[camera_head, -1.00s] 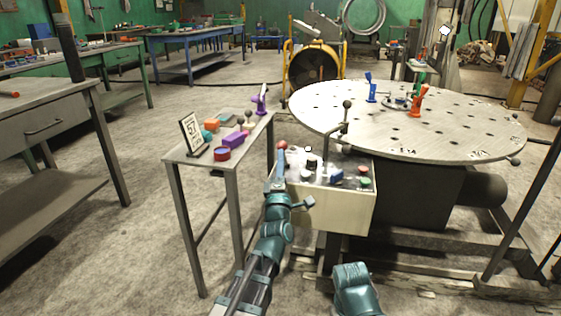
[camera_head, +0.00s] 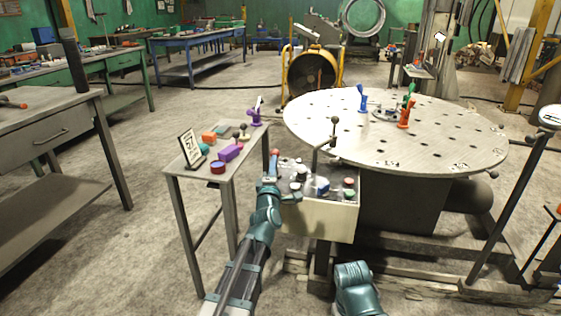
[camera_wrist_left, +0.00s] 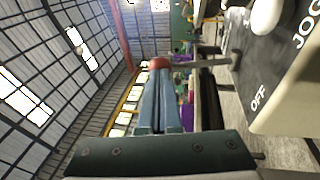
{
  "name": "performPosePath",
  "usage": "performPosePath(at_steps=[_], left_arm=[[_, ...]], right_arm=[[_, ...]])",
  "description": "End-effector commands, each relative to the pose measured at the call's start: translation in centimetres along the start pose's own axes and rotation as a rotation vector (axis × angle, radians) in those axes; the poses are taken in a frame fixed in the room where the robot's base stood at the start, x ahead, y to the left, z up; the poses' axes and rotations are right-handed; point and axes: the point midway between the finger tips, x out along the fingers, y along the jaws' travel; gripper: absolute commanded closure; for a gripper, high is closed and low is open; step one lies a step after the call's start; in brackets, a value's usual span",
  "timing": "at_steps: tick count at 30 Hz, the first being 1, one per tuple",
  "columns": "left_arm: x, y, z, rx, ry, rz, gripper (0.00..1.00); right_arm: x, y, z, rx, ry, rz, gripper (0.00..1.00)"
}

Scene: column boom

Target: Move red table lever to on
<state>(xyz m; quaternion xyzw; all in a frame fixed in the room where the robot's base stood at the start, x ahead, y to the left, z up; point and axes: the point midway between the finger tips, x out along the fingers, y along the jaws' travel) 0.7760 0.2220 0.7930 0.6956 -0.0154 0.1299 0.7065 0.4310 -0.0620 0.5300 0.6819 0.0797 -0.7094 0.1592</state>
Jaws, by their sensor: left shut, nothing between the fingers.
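The red table lever has a red ball knob (camera_head: 275,153) at the left end of the pale control box (camera_head: 325,220), beside the round table. In the left wrist view the red knob (camera_wrist_left: 159,63) is right at the fingertips, and a grey stem runs from it toward the dark panel (camera_wrist_left: 262,55). The panel shows the words OFF and JOG. My left gripper (camera_head: 271,178) is shut and empty just in front of the knob. Its closed fingers show in the left wrist view (camera_wrist_left: 158,80); I cannot tell if they touch the knob. My right gripper is out of view.
The control box also carries a blue switch (camera_head: 322,187), green and red buttons and a tall black-knobbed lever (camera_head: 334,121). A small side table (camera_head: 190,172) with blocks stands close on the left. The large round table (camera_head: 440,145) is behind right.

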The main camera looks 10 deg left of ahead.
Motion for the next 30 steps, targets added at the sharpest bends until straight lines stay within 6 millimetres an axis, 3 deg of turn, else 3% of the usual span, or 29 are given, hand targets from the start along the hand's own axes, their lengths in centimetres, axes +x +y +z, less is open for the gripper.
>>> performPosePath(at_steps=[14, 30], left_arm=[[2.3, 1.0, -0.6, 0.003, 0.001, -0.024, 1.00], [7.6, 1.0, 0.3, 0.003, 0.001, -0.023, 1.00]], right_arm=[[-1.9, 0.2, 0.1, 0.004, -0.001, 0.002, 1.00], [-3.0, 0.3, 0.2, 0.005, -0.002, 0.001, 1.00]])
